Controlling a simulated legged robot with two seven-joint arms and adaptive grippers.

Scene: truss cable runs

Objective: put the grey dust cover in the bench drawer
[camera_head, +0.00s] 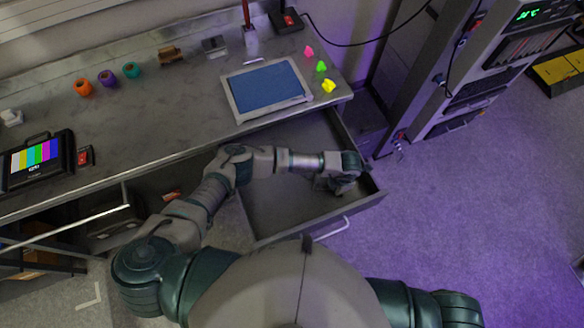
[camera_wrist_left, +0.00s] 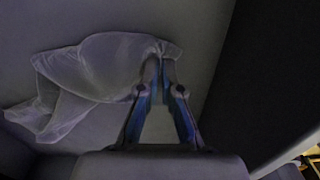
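The grey dust cover (camera_wrist_left: 95,75) is a thin, see-through crumpled sheet in the left wrist view. It spreads left from my left fingertips over a dark flat surface. My left gripper (camera_wrist_left: 161,75) has its fingers drawn together at the tips with a fold of the cover between them. In the head view my left gripper (camera_head: 335,184) is down inside the open bench drawer (camera_head: 271,205), near its right wall. The cover is hidden there behind my arm and hand. My right gripper is out of view; only part of that arm shows at the bottom.
The drawer is pulled out from the metal bench (camera_head: 180,112), its handle (camera_head: 332,229) facing me. A blue-topped tray (camera_head: 264,88), coloured connectors (camera_head: 321,67) and a colour-bar monitor (camera_head: 36,158) are on the bench. An equipment rack (camera_head: 465,75) stands right; floor beyond the drawer is clear.

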